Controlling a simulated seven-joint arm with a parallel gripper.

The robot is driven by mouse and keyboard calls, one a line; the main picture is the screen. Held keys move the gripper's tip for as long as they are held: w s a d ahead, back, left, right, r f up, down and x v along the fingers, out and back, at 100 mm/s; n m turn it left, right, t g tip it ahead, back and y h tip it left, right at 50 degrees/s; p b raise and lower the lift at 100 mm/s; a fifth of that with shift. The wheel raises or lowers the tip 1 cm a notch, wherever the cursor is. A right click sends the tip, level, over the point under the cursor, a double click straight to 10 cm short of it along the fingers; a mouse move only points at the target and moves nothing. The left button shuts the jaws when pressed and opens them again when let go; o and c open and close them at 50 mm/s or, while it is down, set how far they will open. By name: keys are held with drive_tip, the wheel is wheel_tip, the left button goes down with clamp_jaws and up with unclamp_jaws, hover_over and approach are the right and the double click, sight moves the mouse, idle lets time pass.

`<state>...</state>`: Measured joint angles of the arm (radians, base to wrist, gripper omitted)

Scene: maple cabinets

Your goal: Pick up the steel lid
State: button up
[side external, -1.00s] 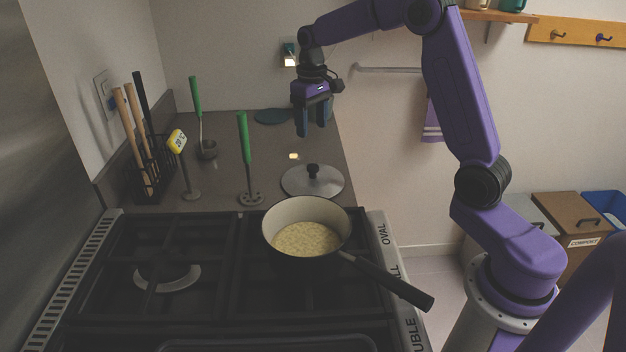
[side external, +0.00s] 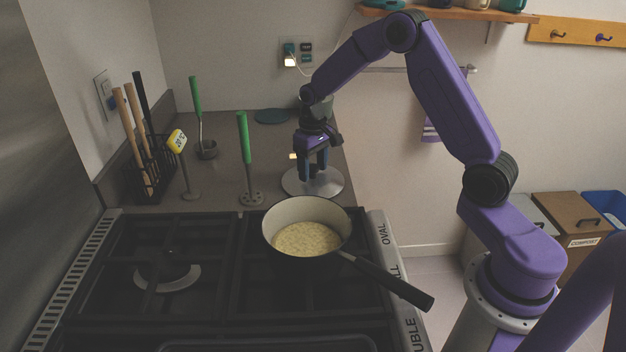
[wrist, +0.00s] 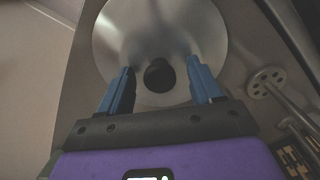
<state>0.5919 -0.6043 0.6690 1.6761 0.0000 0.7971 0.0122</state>
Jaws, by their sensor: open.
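The steel lid (side external: 297,184) is a round grey disc lying flat on the dark counter behind the stove. In the wrist view the lid (wrist: 190,30) fills the upper middle, with its round black knob (wrist: 159,76) between and slightly ahead of my fingers. My gripper (side external: 313,173) is over the lid, pointing down, and hides the knob in the side view. In the wrist view my gripper (wrist: 160,84) has its two blue fingers apart, one on each side of the knob. A gap shows between each finger and the knob.
A pot (side external: 270,238) of pale yellow food stands on the stove in front of the lid, its handle toward the lower right. A green-handled masher (side external: 244,140) stands upright left of the lid. A thermometer (side external: 177,141), ladle (side external: 197,105) and utensil rack (side external: 152,182) are farther left.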

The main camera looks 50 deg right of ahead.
drive_tip(key=shift+f, duration=0.2)
clamp_jaws()
drive_tip(key=shift+r, duration=0.2)
